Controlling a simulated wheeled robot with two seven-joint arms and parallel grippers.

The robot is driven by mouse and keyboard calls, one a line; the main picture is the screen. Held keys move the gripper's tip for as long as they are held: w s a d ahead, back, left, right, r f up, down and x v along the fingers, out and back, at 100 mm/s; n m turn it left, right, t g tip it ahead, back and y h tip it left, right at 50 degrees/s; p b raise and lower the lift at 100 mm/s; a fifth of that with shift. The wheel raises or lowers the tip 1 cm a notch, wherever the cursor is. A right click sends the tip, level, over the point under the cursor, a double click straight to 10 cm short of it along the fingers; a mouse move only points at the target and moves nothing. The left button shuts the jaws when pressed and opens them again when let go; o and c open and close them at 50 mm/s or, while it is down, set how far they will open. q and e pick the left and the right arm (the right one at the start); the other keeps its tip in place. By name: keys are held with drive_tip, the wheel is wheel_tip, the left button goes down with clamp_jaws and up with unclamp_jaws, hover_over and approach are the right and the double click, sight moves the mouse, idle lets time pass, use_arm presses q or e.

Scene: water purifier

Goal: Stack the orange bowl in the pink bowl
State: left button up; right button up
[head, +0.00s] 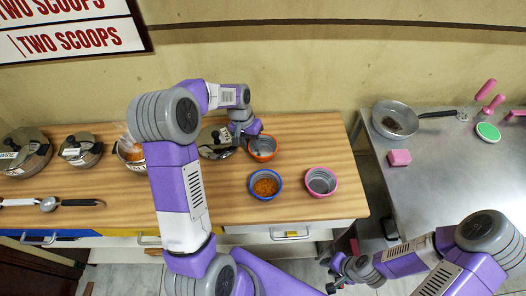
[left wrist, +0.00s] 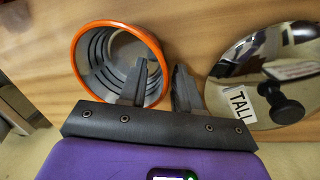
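The orange bowl (head: 264,156), orange outside and grey inside, stands on the wooden counter. The pink bowl (head: 321,193) stands nearer the front edge, to its lower right, and looks empty. My left gripper (head: 246,132) is at the orange bowl's upper left rim. In the left wrist view, the gripper (left wrist: 162,85) has its fingers apart, one over the inside of the orange bowl (left wrist: 78,60) and one outside, with the rim between them. Whether they touch the rim is unclear. My right gripper (head: 335,272) is low in front of the counter, its fingers too small to judge.
A blue bowl (head: 265,196) with orange contents stands left of the pink bowl. A lidded pot (head: 213,152) is close left of the orange bowl, its shiny lid (left wrist: 250,100) beside my fingers. A metal table (head: 440,165) with a pan (head: 394,110) is at right.

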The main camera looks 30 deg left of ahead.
use_arm(q)
drive_tip(key=shift+r, duration=0.1)
drive_tip(key=shift+c, duration=0.2)
clamp_jaws()
